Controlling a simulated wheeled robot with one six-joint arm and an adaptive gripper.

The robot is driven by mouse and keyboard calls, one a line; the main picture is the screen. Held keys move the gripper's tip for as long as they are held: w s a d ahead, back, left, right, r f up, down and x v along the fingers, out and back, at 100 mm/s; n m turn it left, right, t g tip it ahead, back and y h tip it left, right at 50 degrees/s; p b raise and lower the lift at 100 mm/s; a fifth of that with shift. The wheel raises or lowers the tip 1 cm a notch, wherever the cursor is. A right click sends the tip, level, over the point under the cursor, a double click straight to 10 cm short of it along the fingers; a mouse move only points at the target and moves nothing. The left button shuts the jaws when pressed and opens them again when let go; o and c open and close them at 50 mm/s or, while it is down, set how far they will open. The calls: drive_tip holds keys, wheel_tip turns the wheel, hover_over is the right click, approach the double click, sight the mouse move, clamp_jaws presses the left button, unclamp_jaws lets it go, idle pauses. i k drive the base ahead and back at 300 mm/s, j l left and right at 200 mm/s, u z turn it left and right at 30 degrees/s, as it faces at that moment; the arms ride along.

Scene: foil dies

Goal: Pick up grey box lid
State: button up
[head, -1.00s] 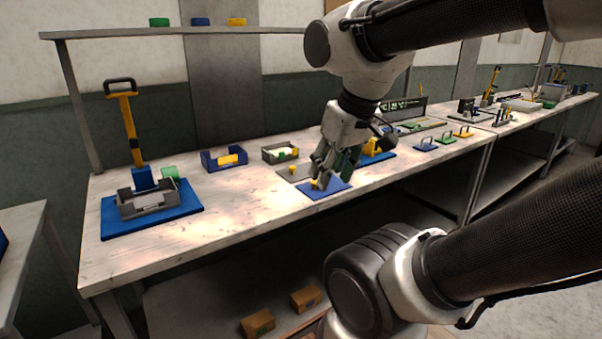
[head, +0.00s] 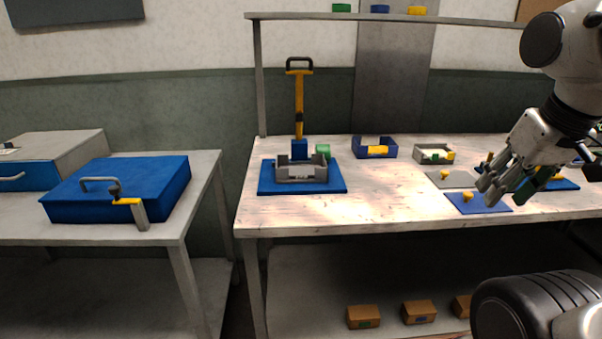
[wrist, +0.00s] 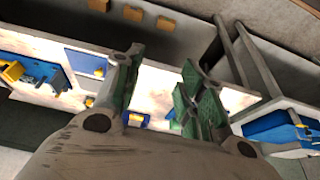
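The wrist view also shows the blue lid (wrist: 80,60); the left finger and palm hide part of the bench, and I cannot make out the grey lid clearly there.
An open blue box (head: 375,153) and an open grey box (head: 434,158) stand behind the lids. A blue mat (head: 335,186) holds a grey tray and a yellow-handled press. A side table (head: 205,175) with a blue case stands left, across a gap. The bench front between is clear.

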sight(443, 179)
drive_tip(key=i+l, duration=0.2)
drive_tip(key=l, duration=0.2)
drive_tip(key=i+l, duration=0.2)
drive_tip(key=l, duration=0.2)
drive_tip(key=i+l, duration=0.2)
drive_tip(key=l, duration=0.2)
drive_tip(key=i+l, duration=0.2)
drive_tip(key=l, duration=0.2)
